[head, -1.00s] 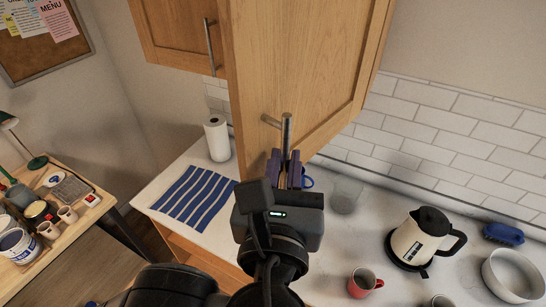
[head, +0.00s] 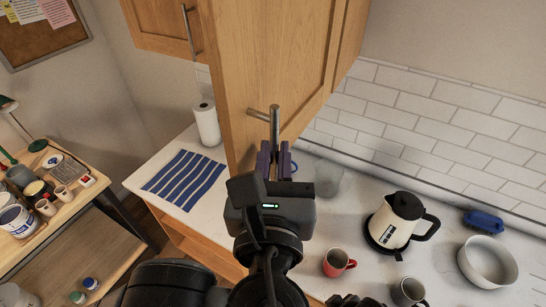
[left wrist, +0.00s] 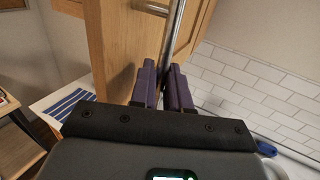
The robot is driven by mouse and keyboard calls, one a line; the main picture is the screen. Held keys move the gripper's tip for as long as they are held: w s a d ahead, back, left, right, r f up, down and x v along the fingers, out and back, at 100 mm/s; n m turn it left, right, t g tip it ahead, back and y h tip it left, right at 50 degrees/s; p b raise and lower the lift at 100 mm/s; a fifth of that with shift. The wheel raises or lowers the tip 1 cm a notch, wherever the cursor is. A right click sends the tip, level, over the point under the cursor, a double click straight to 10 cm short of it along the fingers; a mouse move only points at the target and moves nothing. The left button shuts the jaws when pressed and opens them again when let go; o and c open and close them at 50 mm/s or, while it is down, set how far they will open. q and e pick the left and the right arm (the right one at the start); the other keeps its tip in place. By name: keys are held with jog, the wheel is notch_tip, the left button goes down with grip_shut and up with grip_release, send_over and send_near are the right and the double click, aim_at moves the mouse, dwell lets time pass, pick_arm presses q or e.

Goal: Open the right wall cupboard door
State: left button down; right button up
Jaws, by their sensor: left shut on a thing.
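The right wall cupboard door (head: 265,65) is a wooden panel in the upper middle of the head view; it also fills the upper part of the left wrist view (left wrist: 120,45). I cannot tell how far it stands from its frame. Its metal bar handle (head: 275,122) is near the lower edge. My left gripper (head: 275,158) is shut on the lower end of this handle, with the bar between its purple fingers (left wrist: 162,85). A dark part of mine, perhaps the right gripper (head: 355,300), shows at the bottom edge, its fingers not discernible.
Another cupboard door with a handle (head: 190,32) is at the left. On the counter below are a paper towel roll (head: 207,125), striped cloth (head: 185,180), kettle (head: 393,222), red mug (head: 337,263), white bowl (head: 487,262) and blue brush (head: 483,222). A worktable (head: 90,207) stands at far left.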

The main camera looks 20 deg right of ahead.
pick_arm(q)
jog(key=c, duration=1.5)
grip_release()
jog(key=shift+w+d+f, duration=0.1)
jog(key=shift+d+f, duration=0.05)
jog(key=shift+f, duration=0.15)
jog(key=shift+o, duration=0.8)
jog(key=shift+w+d+r, duration=0.1)
jog(key=shift+d+r, duration=0.1)
jog(key=shift+a, duration=0.1)
pick_arm(e)
jog(key=shift+w+d, duration=0.15)
jog(key=shift+d, duration=0.05)
jog(key=shift+r, duration=0.1)
pick_arm(q)
jog(key=p+v, duration=0.2)
jog(key=v, duration=0.9)
pick_arm(e)
jog(key=shift+r, duration=0.95)
pick_arm(q)
jog(key=shift+w, duration=0.1)
